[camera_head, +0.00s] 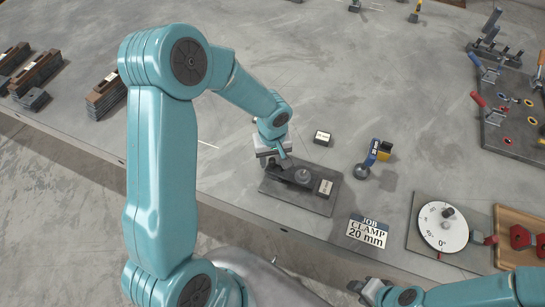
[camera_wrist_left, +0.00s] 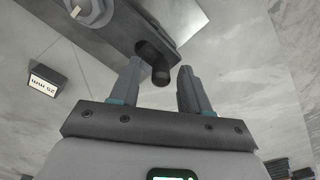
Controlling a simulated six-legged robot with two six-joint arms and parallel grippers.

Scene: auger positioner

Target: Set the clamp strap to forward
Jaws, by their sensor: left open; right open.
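The clamp strap (camera_head: 287,174) is a dark bar on a flat grey base plate (camera_head: 310,201), with a round nut (camera_head: 303,175) on it. My left gripper (camera_head: 279,163) is open over the strap's left end. In the left wrist view the strap's rounded black end (camera_wrist_left: 155,62) shows between the two open fingertips (camera_wrist_left: 161,72); whether they touch it I cannot tell. The nut also shows there (camera_wrist_left: 92,10). My right gripper (camera_head: 362,288) is open and empty at the bottom, away from the plate.
A small labelled block (camera_head: 322,138) lies behind the plate; a block in the wrist view (camera_wrist_left: 44,84) reads 25 mm.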

